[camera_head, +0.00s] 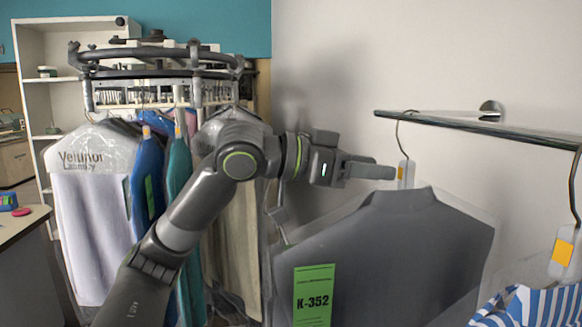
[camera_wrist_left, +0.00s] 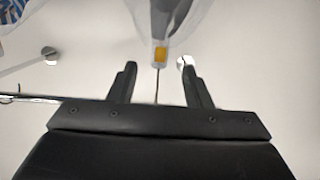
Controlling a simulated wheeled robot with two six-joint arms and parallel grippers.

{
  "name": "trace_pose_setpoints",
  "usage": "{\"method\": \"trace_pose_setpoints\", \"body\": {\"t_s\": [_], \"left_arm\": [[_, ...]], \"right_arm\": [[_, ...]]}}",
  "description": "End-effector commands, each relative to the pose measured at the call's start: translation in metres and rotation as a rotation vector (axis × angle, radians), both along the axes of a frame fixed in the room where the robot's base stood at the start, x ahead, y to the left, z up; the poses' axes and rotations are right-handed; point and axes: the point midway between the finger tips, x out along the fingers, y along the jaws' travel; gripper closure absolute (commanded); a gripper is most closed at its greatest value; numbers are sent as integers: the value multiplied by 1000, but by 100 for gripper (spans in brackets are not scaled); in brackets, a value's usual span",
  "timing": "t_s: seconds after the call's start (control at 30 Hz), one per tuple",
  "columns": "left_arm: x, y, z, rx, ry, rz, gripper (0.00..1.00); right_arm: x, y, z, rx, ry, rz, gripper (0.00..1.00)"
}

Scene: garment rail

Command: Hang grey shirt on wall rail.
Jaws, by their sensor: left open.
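The grey shirt (camera_head: 400,245) hangs upright in a clear plastic cover with a green K-352 label, at the right of the head view. Its wire hanger hook (camera_head: 398,132) appears to be over the wall rail (camera_head: 470,127), near the rail's free left end. My left gripper (camera_head: 388,172) is at the hanger's neck, just above the shirt's collar. In the left wrist view, the open fingers (camera_wrist_left: 158,66) stand on either side of the hanger wire (camera_wrist_left: 156,90), by the orange tag (camera_wrist_left: 159,55). The hook's top is hidden there. My right gripper is not in view.
A blue-striped shirt (camera_head: 535,305) hangs farther right on the same rail. A round garment rack (camera_head: 155,60) with several covered garments stands at the left, before a white shelf (camera_head: 45,105). A counter (camera_head: 25,225) is at the far left. Bare wall lies behind the rail.

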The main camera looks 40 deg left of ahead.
Motion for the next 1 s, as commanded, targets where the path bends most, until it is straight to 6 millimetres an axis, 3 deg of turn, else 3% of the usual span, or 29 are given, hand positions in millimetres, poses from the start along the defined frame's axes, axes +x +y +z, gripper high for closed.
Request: {"method": "trace_pose_setpoints", "body": {"t_s": [0.63,1.0], "left_arm": [[-50,39,7,1,-1,5,55],[-82,65,13,0,-1,4,55]], "right_arm": [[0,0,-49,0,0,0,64],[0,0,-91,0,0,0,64]]}}
